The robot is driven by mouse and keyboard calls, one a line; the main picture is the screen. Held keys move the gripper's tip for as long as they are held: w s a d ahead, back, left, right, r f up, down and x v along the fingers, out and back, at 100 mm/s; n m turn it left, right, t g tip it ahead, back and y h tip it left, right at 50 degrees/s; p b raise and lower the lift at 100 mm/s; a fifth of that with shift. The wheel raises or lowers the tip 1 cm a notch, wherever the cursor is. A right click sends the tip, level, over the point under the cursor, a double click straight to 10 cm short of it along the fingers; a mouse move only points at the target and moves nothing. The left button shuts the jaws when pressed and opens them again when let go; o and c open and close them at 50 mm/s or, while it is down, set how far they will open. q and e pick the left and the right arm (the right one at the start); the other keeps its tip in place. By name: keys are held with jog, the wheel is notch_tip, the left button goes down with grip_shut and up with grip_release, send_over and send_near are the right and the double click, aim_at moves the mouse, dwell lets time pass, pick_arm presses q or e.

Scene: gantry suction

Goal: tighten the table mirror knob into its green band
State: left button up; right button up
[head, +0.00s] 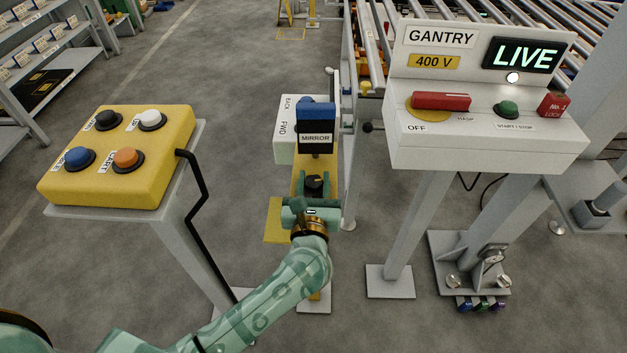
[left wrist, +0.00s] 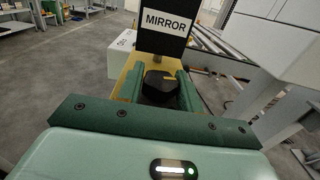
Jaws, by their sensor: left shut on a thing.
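The black mirror knob (head: 316,182) sits on the yellow post below the dark panel (head: 317,127) labelled MIRROR. My left gripper (head: 315,192) reaches it from the near side. In the left wrist view the knob (left wrist: 160,86) shows between the two green fingers of my left gripper (left wrist: 160,92), which are shut on it from both sides. A yellow mark shows on the knob's top. I cannot make out the green band in either view. My right gripper is not in view.
A yellow button box (head: 118,190) on a stand is at the left. The white gantry control box (head: 480,140), reading LIVE, stands at the right. A white box (head: 285,146) marked BACK and FWD is behind the mirror panel. Roller conveyors (head: 460,22) run behind.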

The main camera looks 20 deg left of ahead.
pick_arm(q)
jog(key=m+h, duration=0.2)
jog(key=h, duration=0.2)
jog(key=shift+m+t+p, duration=0.3)
jog(key=shift+m, duration=0.1)
jog(key=shift+m+h, duration=1.1)
jog(key=shift+h, duration=0.8)
jog(key=o, duration=1)
jog(key=shift+c, duration=0.2)
jog(key=shift+s, duration=0.1)
jog(key=s+a, duration=0.3)
jog(key=s, duration=1.3)
jog(key=shift+b, duration=0.3)
